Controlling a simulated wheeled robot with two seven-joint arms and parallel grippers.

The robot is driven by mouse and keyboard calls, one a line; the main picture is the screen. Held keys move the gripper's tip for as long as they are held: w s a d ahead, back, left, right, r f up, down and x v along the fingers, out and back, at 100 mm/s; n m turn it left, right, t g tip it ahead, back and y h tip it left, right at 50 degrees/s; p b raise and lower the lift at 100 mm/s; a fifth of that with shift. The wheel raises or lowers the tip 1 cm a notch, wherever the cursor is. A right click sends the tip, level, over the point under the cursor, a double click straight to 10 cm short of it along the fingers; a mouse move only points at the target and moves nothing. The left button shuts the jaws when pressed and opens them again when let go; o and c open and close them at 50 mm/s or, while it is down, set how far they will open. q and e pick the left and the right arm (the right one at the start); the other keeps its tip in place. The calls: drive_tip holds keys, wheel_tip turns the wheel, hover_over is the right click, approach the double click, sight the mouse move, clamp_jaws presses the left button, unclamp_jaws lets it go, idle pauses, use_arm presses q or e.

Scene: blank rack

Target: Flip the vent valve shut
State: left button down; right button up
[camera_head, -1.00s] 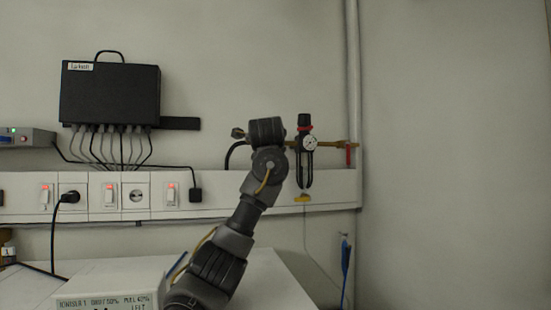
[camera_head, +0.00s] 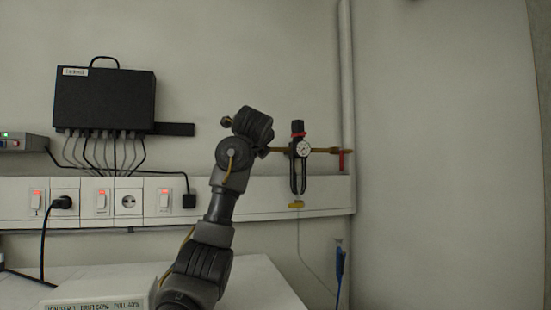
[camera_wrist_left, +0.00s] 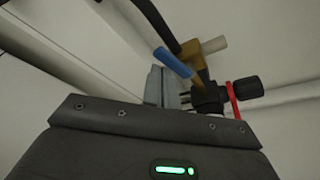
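In the left wrist view a blue lever handle (camera_wrist_left: 172,62) slants across a brass valve body (camera_wrist_left: 194,58), with a pale cylindrical end (camera_wrist_left: 214,44) to its right. My left gripper's grey fingers (camera_wrist_left: 163,86) show just below the blue handle, close together. I cannot tell whether they touch it or how far apart they are. In the head view my left arm rises from the bottom, and its wrist hides the gripper fingers and the blue handle. The brass pipe (camera_head: 322,150) runs right from the regulator. My right gripper is in neither view.
The regulator with a round gauge (camera_head: 303,148) and red ring hangs right of my wrist; its black knob (camera_wrist_left: 248,87) shows in the wrist view. A red lever (camera_head: 341,160) sits by the vertical pipe (camera_head: 347,90). A black box (camera_head: 105,98) with cables and a socket rail (camera_head: 262,198) are behind.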

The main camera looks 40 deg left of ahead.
use_arm(q)
drive_tip(key=shift+s, duration=0.1)
drive_tip(key=b+v, duration=0.5)
drive_tip(key=v, duration=0.5)
drive_tip(key=shift+s+d, duration=0.2)
drive_tip(key=shift+d, duration=0.05)
drive_tip(key=shift+w+r, duration=0.1)
